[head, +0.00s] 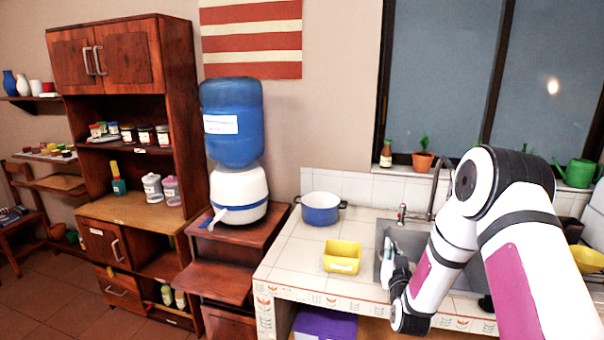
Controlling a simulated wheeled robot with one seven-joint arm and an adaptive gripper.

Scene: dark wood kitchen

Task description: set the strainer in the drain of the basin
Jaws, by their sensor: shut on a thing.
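The basin (410,238) is a grey metal sink set in the white tiled counter, at the right of the head view. My arm covers much of the basin's right and front. The drain is hidden from this view.
A yellow tub (342,257) and a blue pot (321,208) stand on the counter left of the basin. A tap (402,214) rises behind the basin. Bare counter lies left of the tub.

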